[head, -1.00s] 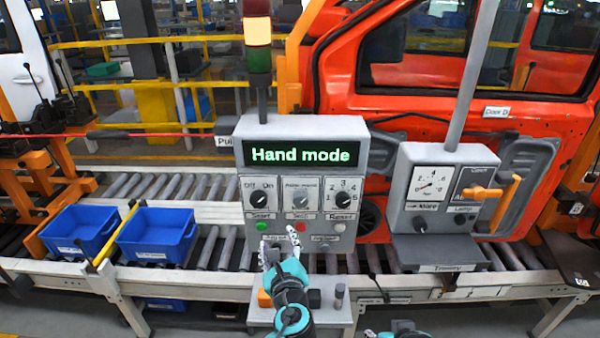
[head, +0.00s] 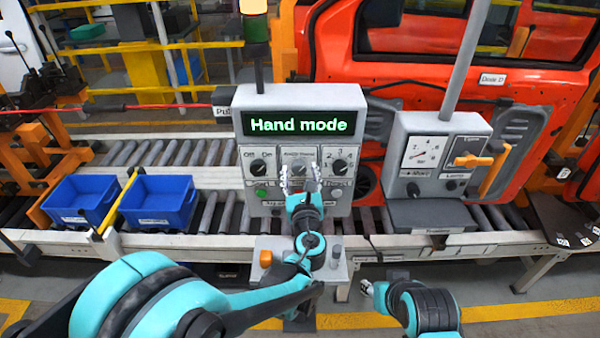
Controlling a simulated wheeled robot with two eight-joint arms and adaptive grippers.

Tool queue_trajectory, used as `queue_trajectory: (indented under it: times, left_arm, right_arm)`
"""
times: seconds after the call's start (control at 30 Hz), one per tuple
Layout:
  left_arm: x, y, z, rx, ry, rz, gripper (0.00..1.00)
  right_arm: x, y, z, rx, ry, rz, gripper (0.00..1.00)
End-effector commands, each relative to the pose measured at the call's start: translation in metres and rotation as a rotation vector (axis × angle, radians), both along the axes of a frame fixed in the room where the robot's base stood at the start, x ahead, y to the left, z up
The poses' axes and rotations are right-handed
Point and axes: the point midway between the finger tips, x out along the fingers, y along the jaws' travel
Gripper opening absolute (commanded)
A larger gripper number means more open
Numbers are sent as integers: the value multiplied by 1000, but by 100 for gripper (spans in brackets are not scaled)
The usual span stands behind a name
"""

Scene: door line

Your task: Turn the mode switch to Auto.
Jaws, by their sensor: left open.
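The grey control box (head: 236,150) stands on the roller line, and its green display (head: 299,123) reads "Hand mode". Below it are three dials: left dial (head: 258,167), middle knob (head: 298,168) and right dial (head: 339,167). The middle knob is grey and partly covered; its small label is unreadable, so I cannot tell its setting. My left gripper (head: 300,179) is open, its pale fingers on either side of the middle knob as seen from here; contact cannot be told. My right gripper (head: 371,289) is low at the front, its jaw opening unclear.
A second grey box (head: 402,170) with a gauge and an orange handle (head: 474,161) stands to the right. Two blue bins (head: 158,205) sit at left on the rollers. An orange car door (head: 420,85) is behind. A small shelf with knobs (head: 265,245) lies below the control box.

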Motion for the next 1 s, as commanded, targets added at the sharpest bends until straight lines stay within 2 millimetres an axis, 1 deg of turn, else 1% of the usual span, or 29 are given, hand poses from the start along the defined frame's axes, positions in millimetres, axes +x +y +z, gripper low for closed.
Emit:
queue_trajectory:
  times: [0.17,0.2,0.27,0.3,0.33,0.37,0.73,0.87,1.0]
  left_arm:
    - [0,0,0,-1,0,0,56]
    - [0,0,0,-1,0,0,45]
    - [0,0,0,-1,0,0,30]
    - [0,0,0,-1,0,0,19]
    - [0,0,0,-1,0,1,11]
    - [0,0,0,-1,0,1,6]
    - [0,0,0,-39,0,1,6]
    - [0,0,-1,-101,1,1,6]
    - [0,0,0,-201,1,0,6]
  right_arm:
    - [0,0,0,0,0,0,40]
    - [0,0,0,0,0,0,40]
    - [0,0,0,0,0,0,40]
    - [0,0,0,0,0,0,40]
    - [0,0,0,0,0,0,40]
    - [0,0,0,0,0,0,40]
    - [0,0,-2,0,0,0,40]
    - [0,0,-5,0,0,0,40]
    - [0,0,-9,0,0,0,40]
